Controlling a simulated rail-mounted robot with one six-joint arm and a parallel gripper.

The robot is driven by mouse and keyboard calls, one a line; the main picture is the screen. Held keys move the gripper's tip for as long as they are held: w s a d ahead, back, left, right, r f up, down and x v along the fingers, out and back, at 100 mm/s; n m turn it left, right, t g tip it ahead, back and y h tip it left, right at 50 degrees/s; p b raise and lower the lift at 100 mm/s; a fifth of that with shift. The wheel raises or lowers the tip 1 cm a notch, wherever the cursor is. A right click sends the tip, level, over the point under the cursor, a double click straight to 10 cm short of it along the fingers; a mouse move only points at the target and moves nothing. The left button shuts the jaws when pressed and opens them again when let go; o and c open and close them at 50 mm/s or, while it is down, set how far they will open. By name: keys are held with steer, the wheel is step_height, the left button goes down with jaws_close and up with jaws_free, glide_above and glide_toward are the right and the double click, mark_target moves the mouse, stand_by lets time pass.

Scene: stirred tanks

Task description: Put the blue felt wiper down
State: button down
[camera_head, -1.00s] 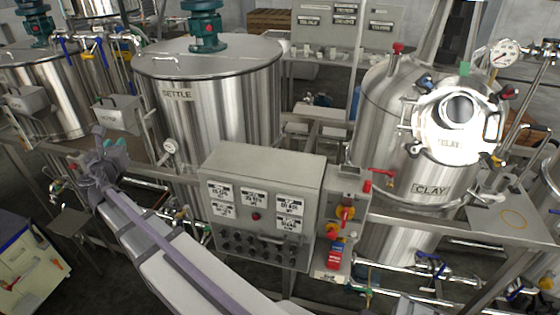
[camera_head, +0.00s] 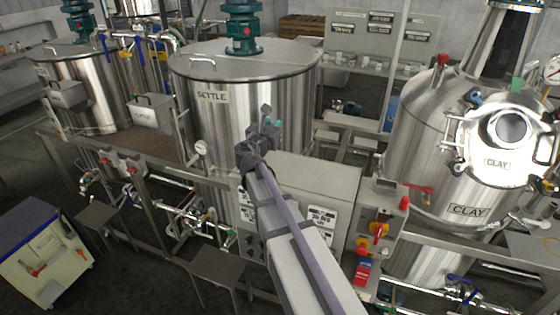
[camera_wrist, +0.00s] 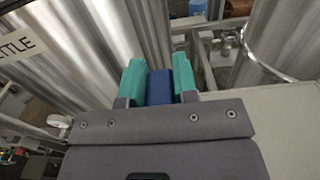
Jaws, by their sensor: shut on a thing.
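My gripper (camera_wrist: 158,85) is shut on the blue felt wiper (camera_wrist: 159,88), which shows as a dark blue block between the two green fingertips in the wrist view. In the head view my gripper (camera_head: 268,128) is in front of the SETTLE tank (camera_head: 215,130), above the back of the grey control box (camera_head: 325,178). The wiper is too small to make out in the head view. In the wrist view the gripper is above the pale top of the box (camera_wrist: 290,125), with the tank wall at left.
The CLAY tank (camera_head: 420,160) stands at right, with valves and a red-yellow switch panel (camera_head: 378,235) beside the control box. Small grey stands (camera_head: 217,268) are at lower left. A white and blue cabinet (camera_head: 45,255) stands on the floor at far left.

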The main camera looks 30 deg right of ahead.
step_height(320, 180, down, 10)
steer(key=b, duration=0.8)
steer(key=shift+r, duration=0.25)
steer(key=shift+r+p, duration=0.3)
steer(key=shift+p, duration=0.05)
steer(key=shift+f, duration=0.25)
steer(key=c, duration=0.9)
jaws_free()
steer(key=shift+r, duration=0.1)
steer(key=shift+r, duration=0.35)
steer(key=v, duration=1.2)
steer(key=shift+s+f, duration=0.1)
steer(key=shift+f, duration=0.05)
